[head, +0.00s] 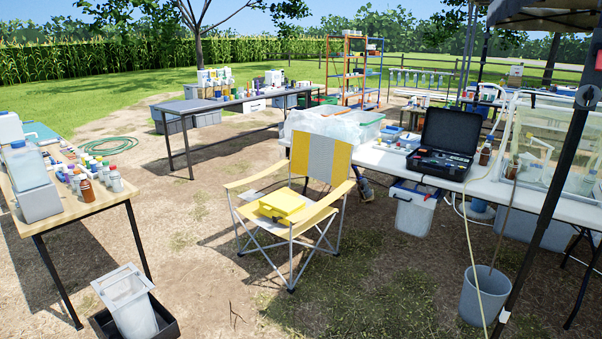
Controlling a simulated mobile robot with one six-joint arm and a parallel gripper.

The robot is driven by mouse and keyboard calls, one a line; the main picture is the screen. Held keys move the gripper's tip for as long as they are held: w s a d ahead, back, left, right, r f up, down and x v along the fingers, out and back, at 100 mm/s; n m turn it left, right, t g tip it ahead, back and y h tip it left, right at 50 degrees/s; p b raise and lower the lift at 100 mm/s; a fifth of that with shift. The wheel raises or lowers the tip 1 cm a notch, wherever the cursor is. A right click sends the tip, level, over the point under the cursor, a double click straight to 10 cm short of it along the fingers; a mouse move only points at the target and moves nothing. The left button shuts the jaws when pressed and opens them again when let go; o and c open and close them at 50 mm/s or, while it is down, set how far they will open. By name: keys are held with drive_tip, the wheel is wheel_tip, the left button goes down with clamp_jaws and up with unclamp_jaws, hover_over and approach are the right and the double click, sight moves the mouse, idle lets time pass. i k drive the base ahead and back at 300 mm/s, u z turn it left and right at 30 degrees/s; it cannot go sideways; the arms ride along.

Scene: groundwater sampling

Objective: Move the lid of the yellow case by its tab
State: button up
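The yellow case (268,214) rests on the seat of the folding chair (323,158) with yellow and white stripes, near the middle of the head view. Its lid (285,201) appears lowered over the body, but the case is too small to tell whether it is fully shut. I cannot make out the tab. My gripper is not in this view.
Armrests flank the case. Behind the chair, a white table (390,160) holds an open black case (447,140). A grey bucket (484,296) and canopy post (550,190) stand right. A wooden table (88,205) with bottles and a bin (128,302) stand left.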

sight(285, 203)
drive_tip(key=u, duration=0.15)
drive_tip(key=i, duration=1)
drive_tip(key=u, duration=0.4)
drive_tip(key=i, duration=1)
drive_tip(key=u, duration=0.85)
drive_tip(key=i, duration=0.8)
drive_tip(key=u, duration=0.6)
drive_tip(key=i, duration=0.85)
drive_tip(key=u, duration=0.3)
